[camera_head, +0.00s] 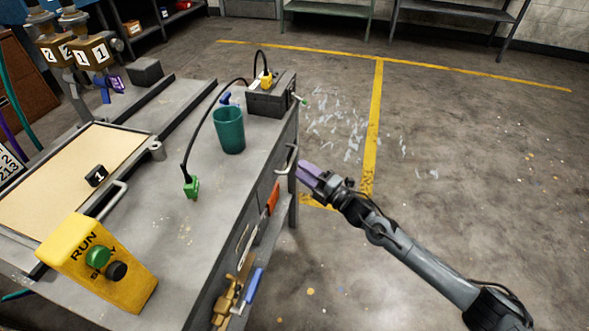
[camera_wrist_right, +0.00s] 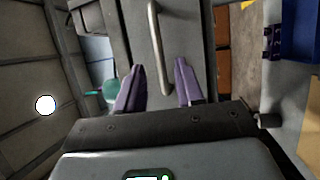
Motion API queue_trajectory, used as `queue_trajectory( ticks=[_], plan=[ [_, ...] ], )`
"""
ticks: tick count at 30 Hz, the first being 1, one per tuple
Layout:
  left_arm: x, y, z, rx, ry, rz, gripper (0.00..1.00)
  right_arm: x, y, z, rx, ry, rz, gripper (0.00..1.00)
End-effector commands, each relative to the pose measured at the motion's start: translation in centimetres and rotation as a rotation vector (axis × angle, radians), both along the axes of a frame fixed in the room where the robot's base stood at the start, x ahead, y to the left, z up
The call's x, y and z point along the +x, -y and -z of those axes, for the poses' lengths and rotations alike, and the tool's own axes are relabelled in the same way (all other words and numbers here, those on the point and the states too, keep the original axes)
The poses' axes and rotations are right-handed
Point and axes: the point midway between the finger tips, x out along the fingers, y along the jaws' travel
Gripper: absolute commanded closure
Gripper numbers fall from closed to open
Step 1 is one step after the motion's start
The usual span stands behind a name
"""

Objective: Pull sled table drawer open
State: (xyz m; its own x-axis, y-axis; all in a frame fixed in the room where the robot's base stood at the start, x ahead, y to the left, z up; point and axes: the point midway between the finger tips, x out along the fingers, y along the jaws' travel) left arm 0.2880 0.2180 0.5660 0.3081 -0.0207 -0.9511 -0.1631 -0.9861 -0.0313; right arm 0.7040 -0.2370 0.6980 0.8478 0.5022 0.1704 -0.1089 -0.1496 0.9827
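The grey sled table (camera_head: 160,215) fills the left of the head view. A curved metal drawer handle (camera_head: 290,160) sticks out from its right side, near the far end; the drawer front looks flush with the side. In the right wrist view the handle (camera_wrist_right: 157,50) is a bar on a grey drawer front (camera_wrist_right: 187,30). My right gripper (camera_head: 308,173) is open just to the right of the handle. In the right wrist view its purple fingers (camera_wrist_right: 160,66) stand apart, either side of the handle's lower end. Contact cannot be told. My left gripper is not in view.
A teal cup (camera_head: 229,130), a dark box (camera_head: 270,95) with a cable and green plug (camera_head: 191,187), and a yellow RUN button box (camera_head: 97,262) are on the table. Tools (camera_head: 235,292) hang along its side. Floor (camera_head: 460,170) right of the table is clear.

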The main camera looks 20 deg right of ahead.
Motion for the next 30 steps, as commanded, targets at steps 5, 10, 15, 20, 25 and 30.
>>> queue_trajectory(
  ticks=[5, 10, 15, 20, 25, 30],
  plan=[
    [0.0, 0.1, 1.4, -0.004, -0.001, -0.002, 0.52, 2.1, -1.2, -0.1, 0.0, 0.0, 0.0, 0.63],
    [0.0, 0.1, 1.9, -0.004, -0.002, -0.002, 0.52, 3.1, -1.8, -0.5, 0.0, 0.0, 0.0, 0.63],
    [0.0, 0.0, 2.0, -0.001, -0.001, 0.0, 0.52, 3.5, -2.1, -0.7, -0.001, -0.001, 0.0, 0.63],
    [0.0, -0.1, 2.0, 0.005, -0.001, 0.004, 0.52, 3.4, -2.1, -0.7, -0.001, -0.001, 0.0, 0.63],
    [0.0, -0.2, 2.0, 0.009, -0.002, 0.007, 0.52, 3.4, -2.1, -0.7, -0.001, -0.001, 0.0, 0.81],
    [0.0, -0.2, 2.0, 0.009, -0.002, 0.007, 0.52, 3.4, -2.1, -0.7, -0.001, -0.001, 0.0, 1.0]
  ],
)
